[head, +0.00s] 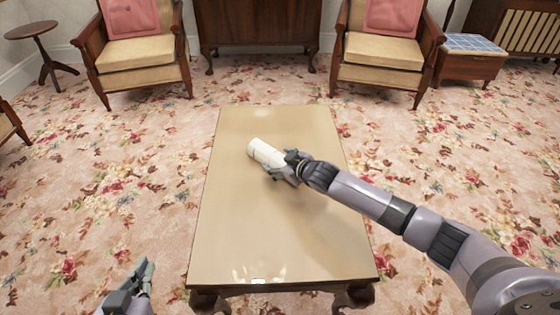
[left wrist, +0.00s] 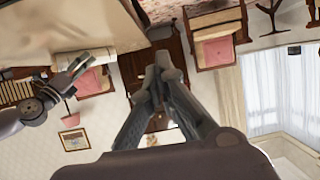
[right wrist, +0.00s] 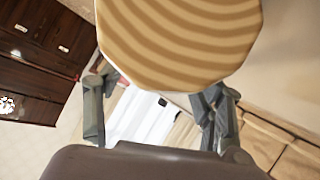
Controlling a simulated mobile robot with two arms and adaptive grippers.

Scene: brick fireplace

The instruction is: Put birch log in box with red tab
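The birch log (head: 263,151) is a short white cylinder over the middle of the tabletop. My right gripper (head: 284,169) is at its near right end. In the right wrist view the log's round striped end (right wrist: 180,40) fills the top, and the two fingers (right wrist: 158,100) stand wide apart just below it. I cannot tell whether they touch it. My left gripper (head: 138,280) is low beside the table's near left corner, empty. In the left wrist view its fingertips (left wrist: 162,72) come together. No box with a red tab can be made out in any view.
The wooden table (head: 240,230) is otherwise bare, apart from a small bright spot at its near edge. Two armchairs (head: 140,55) (head: 383,50), a cabinet (head: 258,25), a round side table (head: 32,32) and a blue-topped stool (head: 470,45) stand beyond. Flowered carpet surrounds the table.

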